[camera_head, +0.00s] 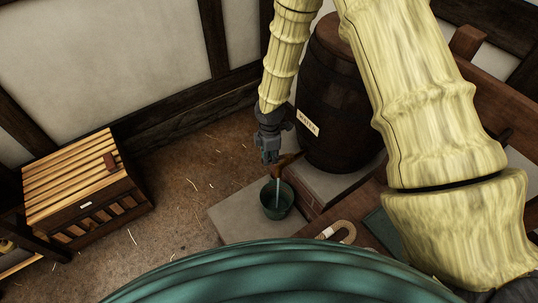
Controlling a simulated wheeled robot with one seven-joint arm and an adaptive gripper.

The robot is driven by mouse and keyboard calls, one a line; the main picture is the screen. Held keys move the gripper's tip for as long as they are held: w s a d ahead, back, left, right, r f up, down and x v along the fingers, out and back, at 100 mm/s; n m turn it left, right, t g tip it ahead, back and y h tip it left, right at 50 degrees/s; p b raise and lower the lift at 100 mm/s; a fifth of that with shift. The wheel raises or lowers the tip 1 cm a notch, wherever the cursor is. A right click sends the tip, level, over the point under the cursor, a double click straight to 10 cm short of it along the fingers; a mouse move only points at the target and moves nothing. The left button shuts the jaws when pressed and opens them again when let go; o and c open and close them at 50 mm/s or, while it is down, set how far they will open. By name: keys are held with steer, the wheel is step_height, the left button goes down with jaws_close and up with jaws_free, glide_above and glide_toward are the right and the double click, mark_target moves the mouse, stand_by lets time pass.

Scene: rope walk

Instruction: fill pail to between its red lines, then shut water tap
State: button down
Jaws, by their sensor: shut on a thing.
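A dark wooden barrel (338,110) with a pale label (307,123) reading like WATER stands on a stone block by the wall. A brown tap (287,159) sticks out low from its left side. My gripper (269,158) is shut at the tap, seemingly on its handle, which the fingers mostly hide. A thin pale stream of water (277,186) runs down from the tap into a green pail (278,208). The pail stands upright on a stone slab (236,217) below. Its red lines and its water level cannot be made out.
A slatted wooden crate (84,205) stands on the straw-strewn floor (175,190) at left. A coil of pale rope (343,231) lies right of the pail near brown timbers. The floor between crate and slab is clear.

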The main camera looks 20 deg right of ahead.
steer(key=c, duration=1.4)
jaws_free()
steer(key=shift+r, duration=0.1)
step_height(320, 180, up, 12)
steer(key=shift+f, duration=0.1)
